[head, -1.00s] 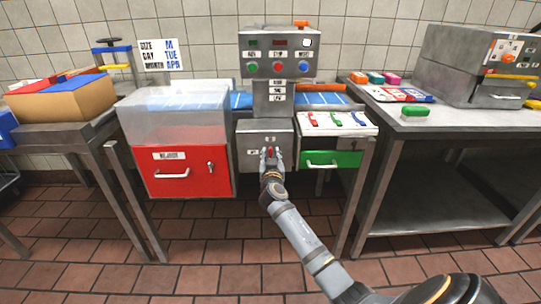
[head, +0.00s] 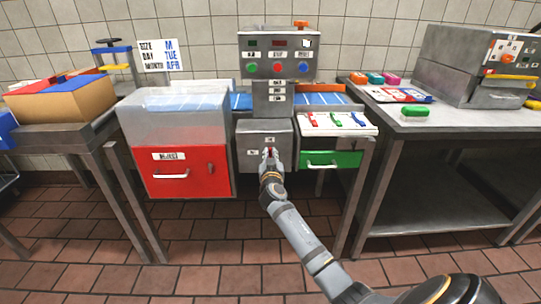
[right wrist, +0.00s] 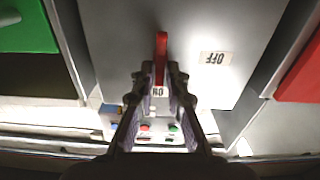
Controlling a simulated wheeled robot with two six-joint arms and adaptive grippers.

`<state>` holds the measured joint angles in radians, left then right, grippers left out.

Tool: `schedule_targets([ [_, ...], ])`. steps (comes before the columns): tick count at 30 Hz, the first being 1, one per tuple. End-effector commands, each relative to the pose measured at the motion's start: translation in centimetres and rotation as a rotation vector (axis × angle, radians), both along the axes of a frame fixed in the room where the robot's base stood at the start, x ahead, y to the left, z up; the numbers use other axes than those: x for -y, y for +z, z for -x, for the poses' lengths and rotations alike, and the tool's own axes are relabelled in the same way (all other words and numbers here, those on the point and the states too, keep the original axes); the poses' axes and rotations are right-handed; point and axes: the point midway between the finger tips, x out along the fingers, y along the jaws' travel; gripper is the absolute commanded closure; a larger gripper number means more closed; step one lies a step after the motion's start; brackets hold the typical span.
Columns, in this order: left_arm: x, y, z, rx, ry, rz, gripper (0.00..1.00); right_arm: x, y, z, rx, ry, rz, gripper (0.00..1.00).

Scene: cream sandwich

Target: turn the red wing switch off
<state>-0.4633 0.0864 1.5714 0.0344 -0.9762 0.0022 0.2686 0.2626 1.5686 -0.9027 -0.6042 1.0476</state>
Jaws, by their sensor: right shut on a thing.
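The red wing switch (right wrist: 161,58) is a narrow red lever on the grey front panel of the central machine (head: 245,167). In the right wrist view, its tip points towards the ON label (right wrist: 158,91), with the OFF label (right wrist: 215,58) off to the right. My right gripper (right wrist: 160,85) is shut on the red switch, with one finger on each side of it. In the head view my right gripper (head: 270,157) covers most of the switch. My left gripper is not in view.
A red drawer (head: 190,183) stands left of the panel and a green drawer (head: 332,160) right of it. Above is a control box (head: 278,43) with coloured buttons. A steel table (head: 450,123) stands at the right. The tiled floor in front is clear.

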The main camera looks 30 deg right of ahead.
Motion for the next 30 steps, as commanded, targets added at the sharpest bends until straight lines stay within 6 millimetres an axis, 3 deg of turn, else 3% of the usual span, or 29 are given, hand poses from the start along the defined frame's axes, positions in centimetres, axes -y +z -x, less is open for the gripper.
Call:
schedule_targets([
  [11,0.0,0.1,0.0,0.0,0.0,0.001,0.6,-0.2,-0.1,-0.1,-0.06,0.0,0.094,1.0],
  [21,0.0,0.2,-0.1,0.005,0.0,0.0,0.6,-0.5,-0.3,-0.3,-0.216,0.001,0.346,1.0],
  [30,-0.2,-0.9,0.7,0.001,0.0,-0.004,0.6,-0.9,-0.5,-0.5,-0.365,0.002,0.59,1.0],
])
